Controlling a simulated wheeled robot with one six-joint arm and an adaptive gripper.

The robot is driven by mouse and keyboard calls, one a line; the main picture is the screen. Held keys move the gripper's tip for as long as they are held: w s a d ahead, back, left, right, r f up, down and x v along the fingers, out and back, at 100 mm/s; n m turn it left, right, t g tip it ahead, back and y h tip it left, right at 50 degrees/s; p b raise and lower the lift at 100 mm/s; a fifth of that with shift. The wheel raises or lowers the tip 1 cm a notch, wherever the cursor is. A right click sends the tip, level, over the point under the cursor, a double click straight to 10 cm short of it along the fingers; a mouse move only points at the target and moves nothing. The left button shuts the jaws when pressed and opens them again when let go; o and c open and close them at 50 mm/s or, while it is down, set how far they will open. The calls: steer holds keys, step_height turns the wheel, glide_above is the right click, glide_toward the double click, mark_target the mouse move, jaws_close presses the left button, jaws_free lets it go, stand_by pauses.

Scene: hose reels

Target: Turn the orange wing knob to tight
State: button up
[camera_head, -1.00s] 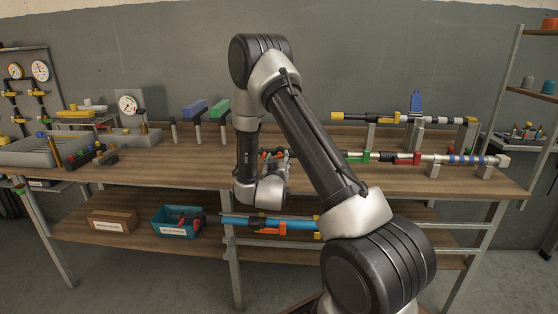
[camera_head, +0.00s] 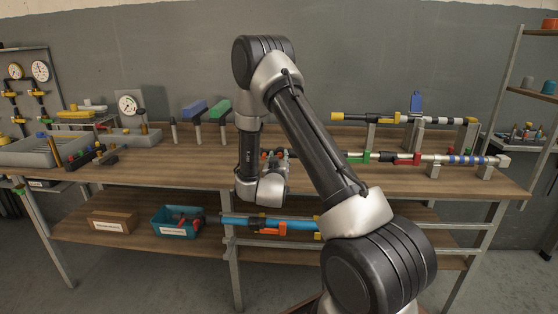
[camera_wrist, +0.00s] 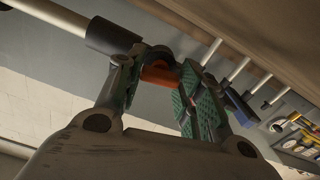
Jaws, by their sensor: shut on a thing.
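The orange wing knob (camera_wrist: 158,76) shows in the wrist view between my fingertips, beside a dark collar (camera_wrist: 110,36) on a pale tube (camera_wrist: 48,13). My gripper (camera_wrist: 162,71) is shut on the knob, with green pads on its fingers. The fingers cover part of the knob, so its angle and any tight mark cannot be read. In the head view my arm hides most of this spot above the bench; only small red and grey bits show beside my wrist.
The wooden bench (camera_head: 330,182) carries clamped rods at the right, blue and green topped stands (camera_head: 218,108), and a grey tray (camera_head: 45,150) at the left. A blue tube (camera_head: 245,222) with an orange fitting and a teal bin (camera_head: 176,231) sit on the lower shelf.

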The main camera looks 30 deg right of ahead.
steer(key=m, duration=0.4)
steer(key=shift+m, duration=0.3)
steer(key=m, duration=1)
steer(key=shift+m, duration=2.6)
steer(key=o, duration=0.7)
steer(key=shift+o, duration=0.2)
